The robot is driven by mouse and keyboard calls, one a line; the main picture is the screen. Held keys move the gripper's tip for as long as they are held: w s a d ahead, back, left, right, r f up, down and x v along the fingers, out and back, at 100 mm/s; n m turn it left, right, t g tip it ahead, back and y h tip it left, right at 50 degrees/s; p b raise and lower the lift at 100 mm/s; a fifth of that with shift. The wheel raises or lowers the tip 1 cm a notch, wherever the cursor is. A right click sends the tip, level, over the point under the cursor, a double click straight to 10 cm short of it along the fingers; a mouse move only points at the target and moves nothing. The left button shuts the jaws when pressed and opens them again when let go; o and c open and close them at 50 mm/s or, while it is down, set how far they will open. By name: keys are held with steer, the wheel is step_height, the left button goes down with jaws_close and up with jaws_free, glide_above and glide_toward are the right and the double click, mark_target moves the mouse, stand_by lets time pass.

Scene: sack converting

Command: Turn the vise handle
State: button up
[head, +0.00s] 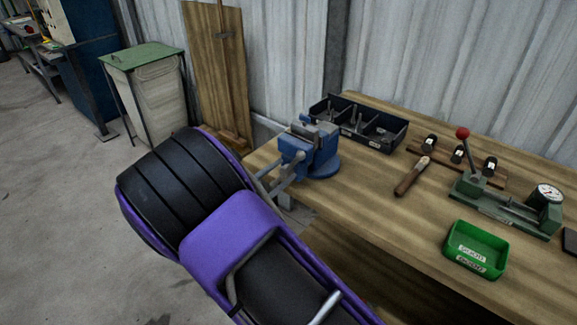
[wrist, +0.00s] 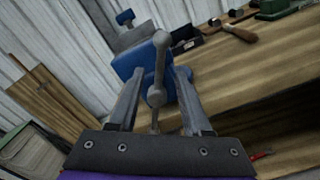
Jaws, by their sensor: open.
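The blue vise (head: 322,160) is mounted at the near left corner of the wooden bench; its blue body (wrist: 128,62) also shows in the wrist view. The grey vise handle (wrist: 158,75), a bar with a knob at its upper end, stands between my gripper's two fingers in the wrist view. My gripper (wrist: 161,74) is open, with a finger on each side of the handle and visible gaps, so it does not grip it. In the head view my gripper (head: 281,178) is at the vise's near left side, partly hidden by my arm.
A black divided bin (head: 385,138) stands behind the vise. A wooden-handled tool (head: 411,178), a green tray (head: 476,249) and a green press with a red knob (head: 497,205) lie to the right. A corrugated wall (head: 430,60) closes the back.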

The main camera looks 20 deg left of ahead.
mark_target(293, 164)
steer(key=shift+x, duration=1.55)
jaws_close()
